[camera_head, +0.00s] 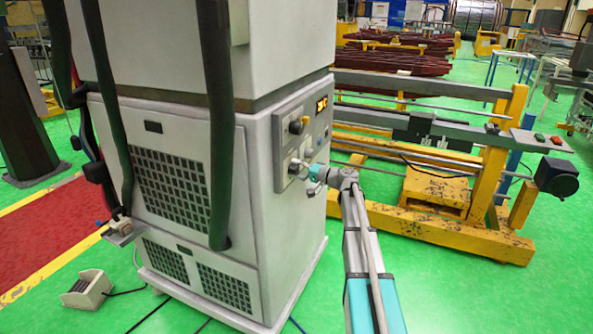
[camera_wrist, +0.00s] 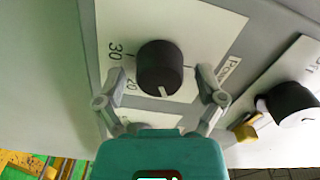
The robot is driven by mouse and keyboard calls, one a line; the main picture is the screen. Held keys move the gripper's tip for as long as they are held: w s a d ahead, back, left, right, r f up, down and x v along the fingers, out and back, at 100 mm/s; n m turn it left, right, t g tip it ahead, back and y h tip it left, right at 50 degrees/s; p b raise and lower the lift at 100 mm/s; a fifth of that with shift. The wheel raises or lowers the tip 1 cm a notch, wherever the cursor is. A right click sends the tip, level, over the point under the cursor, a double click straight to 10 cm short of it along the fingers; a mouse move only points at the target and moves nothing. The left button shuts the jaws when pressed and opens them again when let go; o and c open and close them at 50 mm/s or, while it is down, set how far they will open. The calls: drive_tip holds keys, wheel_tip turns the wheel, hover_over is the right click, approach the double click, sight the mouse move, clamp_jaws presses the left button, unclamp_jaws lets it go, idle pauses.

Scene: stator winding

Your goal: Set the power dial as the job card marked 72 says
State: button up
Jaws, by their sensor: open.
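The power dial (camera_wrist: 159,68) is a round black knob on a white plate (camera_wrist: 195,22) with "30" and "20" legible to its left and a partly hidden label starting "Po" to its right. Its white pointer mark points down in the wrist view. My gripper (camera_wrist: 161,74) is open, with one finger on each side of the knob; gaps show between fingers and knob. In the head view my gripper (camera_head: 311,171) is at the lower part of the cabinet's control panel and partly hides it. No job card marked 72 can be made out.
A second black knob (camera_wrist: 290,103) sits on another white plate to the right in the wrist view. The grey cabinet (camera_head: 255,190) has an orange lit display (camera_head: 321,104). A yellow-framed machine (camera_head: 480,200) stands to the right, with green floor around.

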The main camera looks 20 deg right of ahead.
idle(0.3)
drive_tip(key=v, duration=1.2)
idle(0.5)
drive_tip(key=s+a+f+n+g+h+p, duration=0.1)
drive_tip(key=s+a+f+g+p, duration=0.2)
drive_tip(key=a, duration=0.4)
drive_tip(key=s+a+f+n+g+h+p, duration=0.1)
drive_tip(key=s+a+f+g+h, duration=0.2)
drive_tip(key=a, duration=0.4)
drive_tip(key=s+a+f+n+g+p, duration=0.1)
drive_tip(key=s+a+n+g+p, duration=0.15)
drive_tip(key=s+a, duration=0.3)
drive_tip(key=s+a+n+g+h+p, duration=0.1)
drive_tip(key=s+a+g+h+p, duration=0.3)
drive_tip(key=s+h, duration=0.4)
drive_tip(key=s+a, duration=0.1)
drive_tip(key=s, duration=0.5)
drive_tip(key=shift+s+a+f+h, duration=0.15)
drive_tip(key=shift+a+f+h, duration=0.15)
drive_tip(key=shift+a+h, duration=0.1)
